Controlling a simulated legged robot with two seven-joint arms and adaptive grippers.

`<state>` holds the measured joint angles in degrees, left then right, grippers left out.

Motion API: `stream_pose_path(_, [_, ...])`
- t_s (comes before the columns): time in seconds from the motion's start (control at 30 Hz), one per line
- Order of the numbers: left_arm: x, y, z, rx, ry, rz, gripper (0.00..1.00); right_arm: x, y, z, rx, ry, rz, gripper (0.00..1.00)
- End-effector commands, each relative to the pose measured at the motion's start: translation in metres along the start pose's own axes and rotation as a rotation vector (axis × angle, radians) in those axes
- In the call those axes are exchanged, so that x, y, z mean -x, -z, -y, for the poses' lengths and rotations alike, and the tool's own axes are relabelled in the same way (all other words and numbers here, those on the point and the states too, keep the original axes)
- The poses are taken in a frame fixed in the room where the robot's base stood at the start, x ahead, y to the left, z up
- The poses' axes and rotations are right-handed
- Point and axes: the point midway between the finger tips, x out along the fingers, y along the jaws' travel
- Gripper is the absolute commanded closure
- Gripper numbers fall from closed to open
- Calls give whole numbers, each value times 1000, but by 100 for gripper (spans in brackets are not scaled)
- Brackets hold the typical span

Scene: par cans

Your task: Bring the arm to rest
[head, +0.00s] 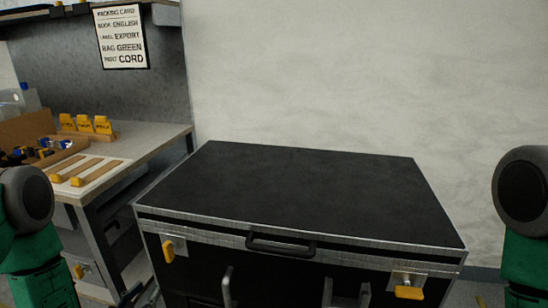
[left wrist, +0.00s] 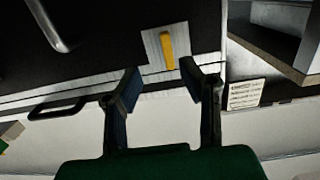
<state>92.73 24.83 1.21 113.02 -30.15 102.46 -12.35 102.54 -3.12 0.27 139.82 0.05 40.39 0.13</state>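My left gripper shows in the left wrist view (left wrist: 160,80), its two dark fingers spread apart with nothing between the tips. In the head view only a small dark part of it shows at the bottom left edge, in front of the case. Beyond the fingers in the left wrist view is a yellow latch (left wrist: 168,48) on the black case; I cannot tell the distance, but no grip on it shows. The same latch appears on the case front in the head view (head: 168,251). My right gripper is out of view; only part of my right arm shows.
The large black case (head: 300,190) has its lid down, with a black handle (head: 281,245) and a second yellow latch (head: 409,292). A workbench (head: 150,143) with yellow-tipped pieces (head: 95,173) stands left. A printed sign (head: 121,37) hangs above it. The wall behind is bare.

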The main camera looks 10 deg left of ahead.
Motion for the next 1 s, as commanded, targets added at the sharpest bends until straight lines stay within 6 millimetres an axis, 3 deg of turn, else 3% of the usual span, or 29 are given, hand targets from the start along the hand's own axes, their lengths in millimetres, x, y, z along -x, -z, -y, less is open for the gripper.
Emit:
stream_pose_path(0.07, [6,-15,-28,23,-33,143,66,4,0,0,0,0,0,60])
stream_pose_path(0.17, [33,-47,-68,50,-71,424,66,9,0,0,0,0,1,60])
stream_pose_path(0.3, [112,-83,-108,58,-79,870,66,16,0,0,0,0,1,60])
stream_pose_path(0.4, [172,-91,-117,47,-49,1126,66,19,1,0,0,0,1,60])
stream_pose_path(0.53, [228,-89,-117,30,0,1339,66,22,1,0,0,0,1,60])
stream_pose_path(0.7, [256,-85,-115,22,32,1442,66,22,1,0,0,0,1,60])
stream_pose_path(1.0, [256,-85,-115,23,33,1443,66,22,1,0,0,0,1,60])
